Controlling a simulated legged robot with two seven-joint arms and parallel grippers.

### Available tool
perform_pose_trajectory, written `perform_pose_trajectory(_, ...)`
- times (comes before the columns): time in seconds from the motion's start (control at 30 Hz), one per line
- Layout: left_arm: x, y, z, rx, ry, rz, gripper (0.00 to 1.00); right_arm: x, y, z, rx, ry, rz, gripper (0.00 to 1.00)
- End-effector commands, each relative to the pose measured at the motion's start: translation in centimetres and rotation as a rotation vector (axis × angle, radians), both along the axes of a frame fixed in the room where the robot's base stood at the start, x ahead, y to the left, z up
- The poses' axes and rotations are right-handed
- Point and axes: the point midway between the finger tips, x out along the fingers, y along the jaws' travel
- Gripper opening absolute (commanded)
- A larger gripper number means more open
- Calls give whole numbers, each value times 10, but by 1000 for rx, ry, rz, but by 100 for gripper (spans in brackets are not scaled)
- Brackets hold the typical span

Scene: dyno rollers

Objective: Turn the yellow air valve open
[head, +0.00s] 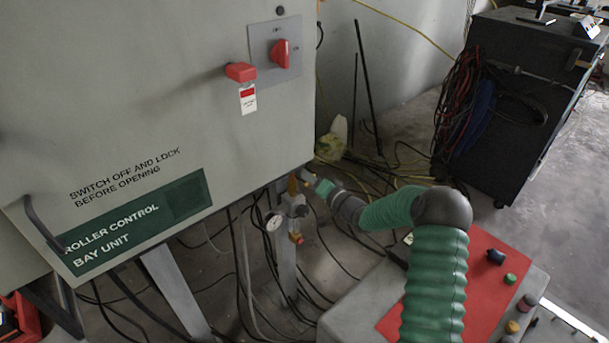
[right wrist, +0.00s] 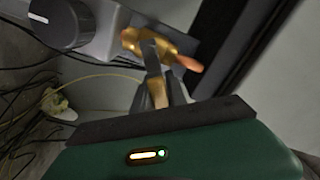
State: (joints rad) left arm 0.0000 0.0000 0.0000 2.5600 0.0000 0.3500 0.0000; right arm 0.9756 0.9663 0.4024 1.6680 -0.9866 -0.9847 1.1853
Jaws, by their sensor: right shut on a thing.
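The yellow air valve (head: 293,186) sits at the top of the pipework under the lower right corner of the grey cabinet. In the right wrist view the valve (right wrist: 133,40) shows as a yellow-brass piece with an orange end. My right gripper (head: 305,178) reaches in from the right, and its fingers (right wrist: 154,75) are shut on the valve's yellow handle. The fingers hide part of the handle, so its exact angle is hard to tell. My left gripper is in neither view.
A pressure gauge (head: 273,222) hangs below the valve. Cables cover the floor. A red-topped control box (head: 470,285) stands under my right arm. A black cart (head: 520,90) stands behind.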

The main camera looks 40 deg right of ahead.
Motion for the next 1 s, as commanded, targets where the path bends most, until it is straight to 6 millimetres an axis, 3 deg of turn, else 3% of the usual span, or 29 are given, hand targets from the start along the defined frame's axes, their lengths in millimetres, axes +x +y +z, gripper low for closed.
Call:
perform_pose_trajectory(0.03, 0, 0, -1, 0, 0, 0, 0, -1, 3, -8, 2, 16, 6, 20)
perform_pose_trajectory(0.2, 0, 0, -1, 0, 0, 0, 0, -1, 2, -6, 2, 10, 4, 39)
perform_pose_trajectory(0.57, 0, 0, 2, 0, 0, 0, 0, -8, -1, -2, 2, 7, 0, 39)
perform_pose_trajectory(0.67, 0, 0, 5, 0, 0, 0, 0, -26, -3, -1, 3, 8, 0, 39)
perform_pose_trajectory(1.0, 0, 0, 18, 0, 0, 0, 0, -123, -11, -2, 3, 9, -1, 39)
